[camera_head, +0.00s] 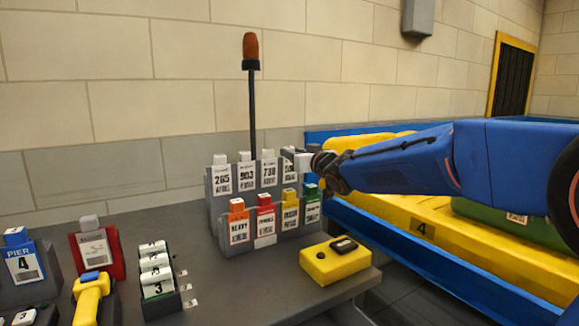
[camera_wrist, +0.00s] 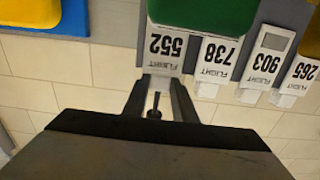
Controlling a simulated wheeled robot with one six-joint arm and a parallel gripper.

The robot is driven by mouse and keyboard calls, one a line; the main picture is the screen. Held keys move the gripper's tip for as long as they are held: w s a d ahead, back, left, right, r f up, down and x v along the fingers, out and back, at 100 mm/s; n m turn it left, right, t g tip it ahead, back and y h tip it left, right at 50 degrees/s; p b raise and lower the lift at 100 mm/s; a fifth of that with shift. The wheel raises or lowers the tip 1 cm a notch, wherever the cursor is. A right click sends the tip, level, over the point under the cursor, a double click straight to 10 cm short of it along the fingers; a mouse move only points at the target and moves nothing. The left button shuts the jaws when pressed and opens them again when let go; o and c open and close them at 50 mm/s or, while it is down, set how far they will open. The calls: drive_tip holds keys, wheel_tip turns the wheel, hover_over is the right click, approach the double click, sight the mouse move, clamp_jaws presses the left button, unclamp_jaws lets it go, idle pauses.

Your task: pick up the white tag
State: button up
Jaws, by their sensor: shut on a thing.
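Several white tags marked FLIGHT stand in the back row of a grey rack (camera_head: 215,205). They read 265 (camera_head: 221,179), 903 (camera_head: 246,175), 738 (camera_head: 269,172) and, at the right end, 552 (camera_wrist: 165,46). My gripper (camera_head: 306,163) reaches in from the right at that end and partly hides the 552 tag in the head view. In the wrist view, where the writing is upside down, my gripper (camera_wrist: 158,88) is shut on the white top tab of the 552 tag. Whether the tag has left its slot is not clear.
Orange (camera_head: 237,220), red (camera_head: 265,216), yellow (camera_head: 290,210) and green (camera_head: 312,206) tags fill the front row. A yellow box (camera_head: 334,264) with a black device lies right of the rack. A dark pole with an orange top (camera_head: 251,50) rises behind. The conveyor (camera_head: 385,205) lies to the right.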

drive_tip(key=shift+r, duration=0.1)
wheel_tip(320, 180, up, 7)
drive_tip(key=v, duration=1.4)
drive_tip(key=shift+s+d, duration=0.15)
drive_tip(key=shift+s, duration=0.05)
